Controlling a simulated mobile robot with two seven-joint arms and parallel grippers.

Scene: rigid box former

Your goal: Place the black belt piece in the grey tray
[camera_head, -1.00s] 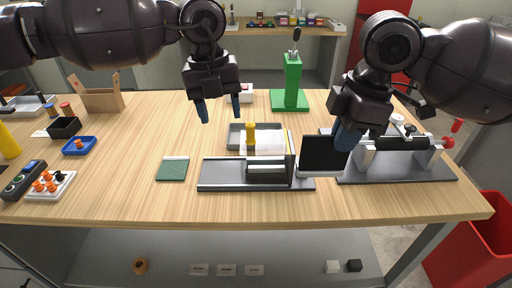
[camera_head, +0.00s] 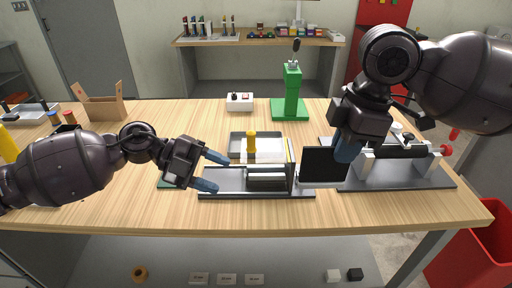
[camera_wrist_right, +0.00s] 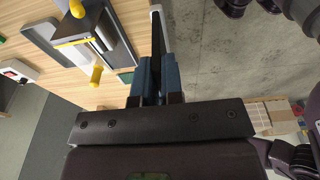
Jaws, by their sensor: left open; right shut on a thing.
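My right gripper (camera_head: 346,150) is shut on a flat, black, square piece (camera_head: 322,166), which looks like the black belt piece. It is held upright just right of the box former's end plate; I cannot tell whether they touch. In the right wrist view the piece (camera_wrist_right: 157,35) is edge-on between the fingers (camera_wrist_right: 157,82). My left gripper (camera_head: 222,174) is open and empty, low over the left end of the former's base.
The grey box former (camera_head: 240,194) stands at the table's front middle. A roller fixture (camera_head: 400,178) is to its right. A green press (camera_head: 291,95) and a white switch box (camera_head: 239,102) stand behind. A cardboard carrier (camera_head: 103,106) is at the left.

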